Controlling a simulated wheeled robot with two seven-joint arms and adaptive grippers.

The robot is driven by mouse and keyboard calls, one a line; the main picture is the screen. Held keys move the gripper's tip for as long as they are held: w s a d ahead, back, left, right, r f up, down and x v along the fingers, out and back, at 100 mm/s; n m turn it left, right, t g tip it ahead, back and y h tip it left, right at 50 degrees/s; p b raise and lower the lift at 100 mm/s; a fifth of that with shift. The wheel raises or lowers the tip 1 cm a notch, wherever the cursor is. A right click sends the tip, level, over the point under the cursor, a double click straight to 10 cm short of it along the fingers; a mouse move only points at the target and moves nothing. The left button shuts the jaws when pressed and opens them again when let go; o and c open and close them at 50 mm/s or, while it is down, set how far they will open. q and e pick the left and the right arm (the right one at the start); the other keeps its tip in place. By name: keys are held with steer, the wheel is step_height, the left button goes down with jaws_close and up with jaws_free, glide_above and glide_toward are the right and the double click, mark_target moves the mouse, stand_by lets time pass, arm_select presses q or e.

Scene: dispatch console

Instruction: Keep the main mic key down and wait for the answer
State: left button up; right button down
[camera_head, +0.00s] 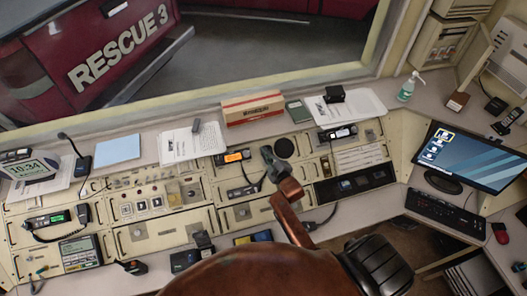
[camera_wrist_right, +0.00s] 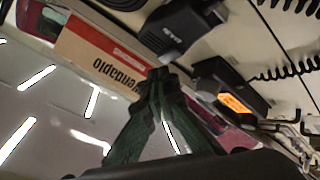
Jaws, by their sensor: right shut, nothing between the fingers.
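My right gripper (camera_head: 268,153) is over the middle of the console, right of the radio with an orange display (camera_head: 234,156). Its dark green fingers are together and empty, and they also show in the right wrist view (camera_wrist_right: 158,76). There the fingertips appear beside a black boxy device (camera_wrist_right: 184,32); I cannot tell whether they touch it. A gooseneck microphone (camera_head: 71,143) stands at the far left, well away from the gripper. No readable label tells me which microphone is the main one, and no key can be made out. My left gripper is in neither view.
A red and white carton (camera_head: 252,108) stands on the back ledge behind my gripper. A monitor (camera_head: 470,158) and keyboard (camera_head: 447,214) are at the right. Papers (camera_head: 192,143) lie on the ledge.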

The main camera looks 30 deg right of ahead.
steer(key=shift+f, duration=0.1)
steer(key=shift+w+f, duration=0.25)
steer(key=shift+w+f+b, duration=0.15)
steer(key=shift+f+b, duration=0.25)
steer(key=shift+b, duration=0.1)
stand_by(2.1)
stand_by(0.8)
steer(key=shift+s+r+p, duration=0.4)
steer(key=shift+r+p, duration=0.4)
steer(key=shift+p, duration=0.1)
steer(key=r+p, duration=0.1)
steer(key=s+r+p, duration=0.1)
steer(key=p, duration=0.1)
steer(key=shift+s+a+r, duration=0.15)
steer(key=shift+r, duration=0.05)
steer(key=shift+s+a+r+p, duration=0.2)
steer(key=shift+s+r+p, duration=0.5)
steer(key=shift+r+p, duration=0.25)
